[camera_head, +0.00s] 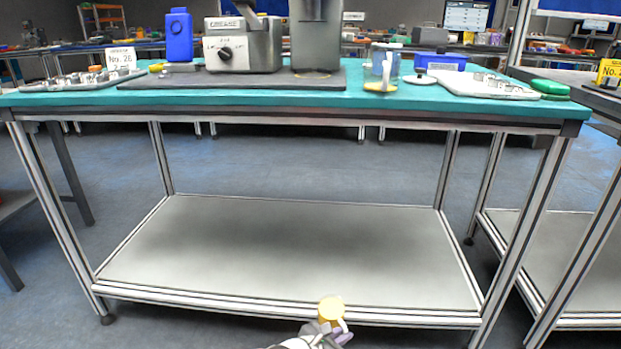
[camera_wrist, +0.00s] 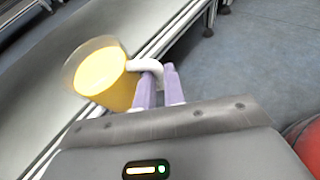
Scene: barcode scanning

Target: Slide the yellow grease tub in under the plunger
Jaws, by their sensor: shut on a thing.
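The yellow grease tub (camera_head: 331,306) is a round, cup-like vessel with yellow inside and a pale side handle; it also shows in the wrist view (camera_wrist: 100,75). My gripper (camera_head: 338,330) is shut on the handle, its lilac fingers (camera_wrist: 158,88) close together. The tub is in front of the bench, near the lower shelf's front edge in the head view and well below the worktop. A grey machine (camera_head: 243,45) with a black knob and a tall grey column (camera_head: 316,38) stands on the worktop. Its top is cut off, and I cannot make out the plunger.
The green worktop (camera_head: 200,102) carries a dark mat (camera_head: 150,81), a blue bottle (camera_head: 179,36), a clear vessel (camera_head: 384,65), a blue box (camera_head: 433,61) and trays of small parts at both ends. The lower shelf (camera_head: 280,250) is empty. Another bench stands at right.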

